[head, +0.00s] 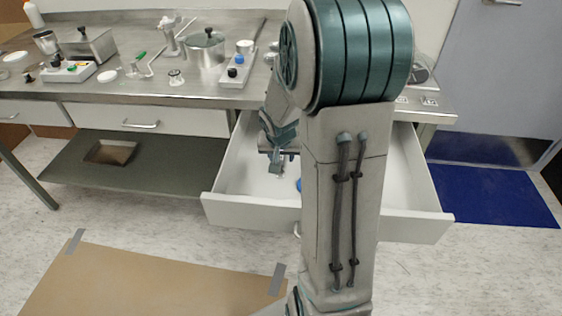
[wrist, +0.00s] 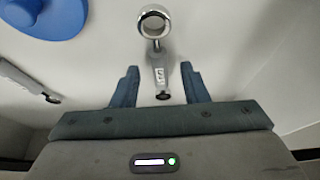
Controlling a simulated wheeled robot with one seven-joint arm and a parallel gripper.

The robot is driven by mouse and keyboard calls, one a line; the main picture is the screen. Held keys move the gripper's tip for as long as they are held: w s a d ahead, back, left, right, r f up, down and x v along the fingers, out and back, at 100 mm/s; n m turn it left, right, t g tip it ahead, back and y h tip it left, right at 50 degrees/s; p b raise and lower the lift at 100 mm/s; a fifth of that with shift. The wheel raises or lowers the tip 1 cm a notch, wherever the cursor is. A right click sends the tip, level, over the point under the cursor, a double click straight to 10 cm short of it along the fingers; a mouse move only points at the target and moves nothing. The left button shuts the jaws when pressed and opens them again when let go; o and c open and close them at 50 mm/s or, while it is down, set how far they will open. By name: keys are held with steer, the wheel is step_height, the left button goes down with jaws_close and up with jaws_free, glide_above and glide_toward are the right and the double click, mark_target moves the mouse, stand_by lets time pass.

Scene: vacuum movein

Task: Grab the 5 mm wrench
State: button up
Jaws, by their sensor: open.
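In the wrist view, a grey wrench (wrist: 160,66) with a shiny ring head lies on the white drawer floor. A small white label is on its shank; I cannot read it for certain. My gripper (wrist: 160,69) is open, its two blue-grey fingers on either side of the wrench's lower shank. I cannot tell whether they touch it. In the head view, my gripper (head: 277,163) is down inside the open drawer (head: 250,211), and my arm hides much of the drawer, including the wrench.
A second grey tool with a white label (wrist: 30,82) lies left of the wrench. A blue object (wrist: 46,14) lies at the upper left of the wrist view. Drawer walls surround my gripper. The steel counter (head: 130,88) above holds pots and fittings.

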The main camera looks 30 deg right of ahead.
steer(key=shift+f, duration=0.15)
steer(key=shift+w, duration=0.1)
jaws_close()
